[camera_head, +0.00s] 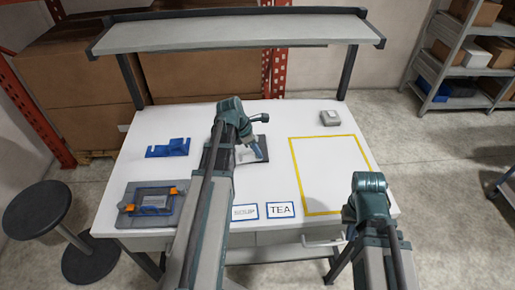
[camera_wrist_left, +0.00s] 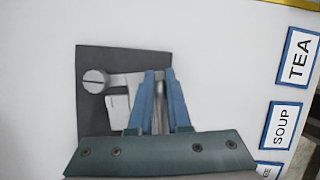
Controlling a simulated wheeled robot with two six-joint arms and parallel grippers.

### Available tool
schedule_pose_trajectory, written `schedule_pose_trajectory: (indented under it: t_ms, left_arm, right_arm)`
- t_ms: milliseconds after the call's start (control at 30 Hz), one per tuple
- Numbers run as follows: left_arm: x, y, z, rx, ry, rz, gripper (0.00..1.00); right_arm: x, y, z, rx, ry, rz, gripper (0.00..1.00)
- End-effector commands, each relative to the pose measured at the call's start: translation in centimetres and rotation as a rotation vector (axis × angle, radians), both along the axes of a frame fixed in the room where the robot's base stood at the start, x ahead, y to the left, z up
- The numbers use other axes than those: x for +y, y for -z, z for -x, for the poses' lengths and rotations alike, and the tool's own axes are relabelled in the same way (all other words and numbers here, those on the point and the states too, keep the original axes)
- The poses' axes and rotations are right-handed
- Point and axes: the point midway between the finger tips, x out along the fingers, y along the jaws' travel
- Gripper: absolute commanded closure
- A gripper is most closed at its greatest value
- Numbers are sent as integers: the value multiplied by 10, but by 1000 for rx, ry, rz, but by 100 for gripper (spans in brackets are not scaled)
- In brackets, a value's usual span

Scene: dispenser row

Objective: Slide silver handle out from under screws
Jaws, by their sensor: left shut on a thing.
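A dark square plate (camera_wrist_left: 90,120) lies on the white table; in the head view it shows beside my left gripper (camera_head: 257,150). One round slotted screw (camera_wrist_left: 96,80) is at its left. A silver flat piece (camera_wrist_left: 119,102) lies beside the screw, partly hidden by the fingers. My left gripper (camera_wrist_left: 158,75) has its blue fingers shut on a narrow silver handle (camera_wrist_left: 159,96) over the plate. Any other screw is hidden. My right arm (camera_head: 368,200) is at the table's front right; its fingers cannot be made out.
A blue holder (camera_head: 168,148) and a grey tray with orange clips (camera_head: 125,218) stand at the left. A yellow outline (camera_head: 331,165) marks an empty area at the right. A small grey box (camera_head: 330,118) sits behind it. Label cards, one reading TEA (camera_head: 281,209), line the front.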

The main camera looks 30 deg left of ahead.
Motion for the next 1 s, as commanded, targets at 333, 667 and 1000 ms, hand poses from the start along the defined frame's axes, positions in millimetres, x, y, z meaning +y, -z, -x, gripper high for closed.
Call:
schedule_pose_trajectory:
  t_ms: [333,667,1000]
  left_arm:
    - [-10,0,15,-1,1,0,100]
    - [-18,0,28,-1,2,0,100]
    - [-24,0,39,-1,2,0,100]
  right_arm:
    - [0,0,0,0,0,0,100]
    - [0,0,0,0,0,0,100]
    - [0,0,0,0,0,0,100]
